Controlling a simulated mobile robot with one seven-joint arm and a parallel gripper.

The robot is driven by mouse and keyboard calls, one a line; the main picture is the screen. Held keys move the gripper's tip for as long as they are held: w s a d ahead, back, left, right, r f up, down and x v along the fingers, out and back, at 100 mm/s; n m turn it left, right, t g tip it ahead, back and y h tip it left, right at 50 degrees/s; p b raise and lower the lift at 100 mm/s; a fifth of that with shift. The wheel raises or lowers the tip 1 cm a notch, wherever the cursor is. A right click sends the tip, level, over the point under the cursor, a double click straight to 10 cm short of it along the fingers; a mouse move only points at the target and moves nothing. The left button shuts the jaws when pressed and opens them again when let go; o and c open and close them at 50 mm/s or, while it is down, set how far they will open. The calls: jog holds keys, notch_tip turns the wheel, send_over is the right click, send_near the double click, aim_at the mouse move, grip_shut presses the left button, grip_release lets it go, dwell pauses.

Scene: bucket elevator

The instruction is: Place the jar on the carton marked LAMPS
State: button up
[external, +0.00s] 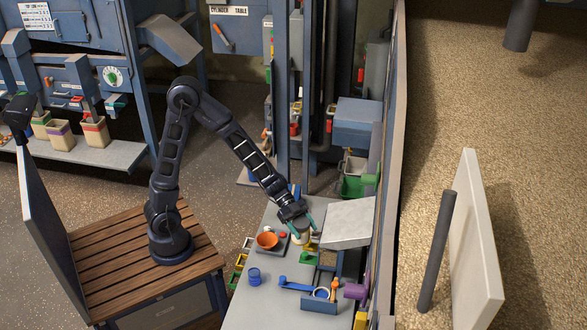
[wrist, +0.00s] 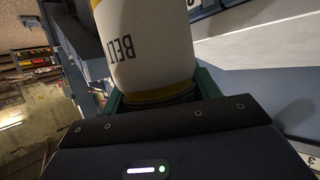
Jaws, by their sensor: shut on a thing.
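My gripper (external: 303,229) is over the grey bench at the lower middle of the external view. It is shut on a pale jar (external: 301,239). In the wrist view the jar (wrist: 150,48) is a white round body with the dark letters BELT and a yellow band near the jaws. It sits between the green fingers of my gripper (wrist: 160,92), and its far end is cut off by the frame. I cannot tell whether the jar touches the bench. No carton with a readable LAMPS mark shows in either view.
An orange bowl (external: 267,240) and a blue cup (external: 254,276) stand left of the gripper. A grey slanted panel (external: 348,222) is close on its right. A blue tool tray (external: 318,304) lies in front. A green bin (external: 352,187) is behind. Bare bench (external: 262,310) shows at front left.

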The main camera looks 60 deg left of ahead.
jog(key=w+a+r+n+t+y, duration=0.1)
jog(key=w+a+r+n+t, duration=0.15)
jog(key=w+a, duration=0.7)
jog(key=w+a+r+n+t+y, duration=0.2)
jog(key=w+a+n+t, duration=0.15)
jog(key=a, duration=1.15)
jog(key=w+a+r+n+t+y, duration=0.1)
jog(key=w+a+r+n+t, duration=0.2)
jog(key=w+a, duration=0.75)
jog(key=s+f, duration=0.1)
jog(key=f, duration=0.5)
jog(key=s+a+f, duration=0.1)
jog(key=f, duration=0.6)
jog(key=a+f, duration=0.1)
jog(key=f, duration=0.5)
jog(key=shift+s+f, duration=0.3)
jog(key=shift+s, duration=0.1)
jog(key=shift+f, duration=0.15)
jog(key=o, duration=1)
jog(key=shift+c, duration=0.2)
jog(key=shift+o, duration=1.3)
